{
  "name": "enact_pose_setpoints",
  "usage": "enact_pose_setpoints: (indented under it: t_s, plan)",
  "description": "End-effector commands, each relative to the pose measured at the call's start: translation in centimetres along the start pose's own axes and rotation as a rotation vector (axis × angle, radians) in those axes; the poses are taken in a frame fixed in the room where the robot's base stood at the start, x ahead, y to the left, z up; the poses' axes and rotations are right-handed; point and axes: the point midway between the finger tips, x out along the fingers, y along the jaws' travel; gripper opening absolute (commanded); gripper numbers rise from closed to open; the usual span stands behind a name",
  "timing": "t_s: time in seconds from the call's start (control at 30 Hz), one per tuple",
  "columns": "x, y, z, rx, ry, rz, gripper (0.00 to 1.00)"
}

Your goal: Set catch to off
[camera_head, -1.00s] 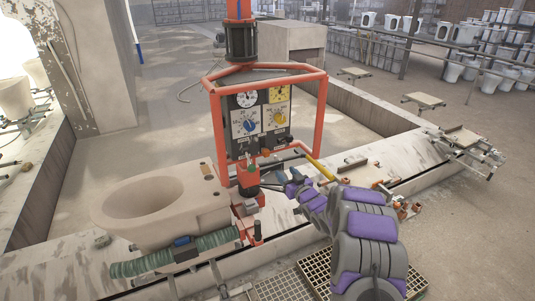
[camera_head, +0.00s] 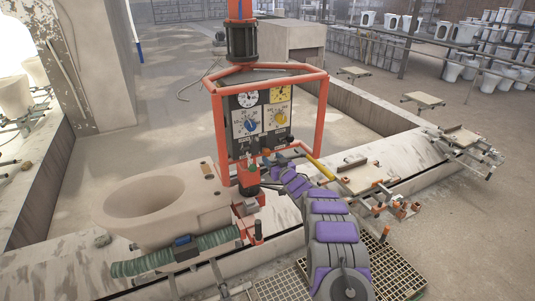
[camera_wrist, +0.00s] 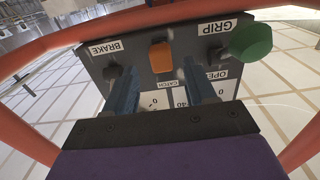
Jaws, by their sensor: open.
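In the wrist view, the orange catch switch (camera_wrist: 161,56) stands on a dark panel (camera_wrist: 140,68) by a small upside-down CATCH label (camera_wrist: 167,84). Its exact setting cannot be told. My gripper (camera_wrist: 158,68) is open, with one blue finger on each side of the switch in the picture. Whether the fingers touch it is unclear. In the head view, the control panel (camera_head: 262,98) hangs in a red frame (camera_head: 323,115). My arm reaches to its lower edge, where the fingers are too small to make out.
A green knob (camera_wrist: 250,43) sits by the GRIP label, right of the fingers. A dark knob (camera_wrist: 114,72) is by the left finger, under the BRAKE label. The red frame curves around the panel. A pale toilet bowl (camera_head: 165,205) stands left of it.

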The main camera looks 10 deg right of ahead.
Motion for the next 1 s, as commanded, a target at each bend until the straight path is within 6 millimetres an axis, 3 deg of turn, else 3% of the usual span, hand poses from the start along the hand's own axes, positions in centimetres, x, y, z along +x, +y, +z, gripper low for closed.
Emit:
enact_pose_setpoints:
  t_s: [0.6, 1.0]
  plan:
    - [4.2, 0.1, 0.0, -0.001, 0.001, -0.005, 0.55]
    - [5.3, 0.2, -0.1, 0.001, 0.003, 0.000, 0.55]
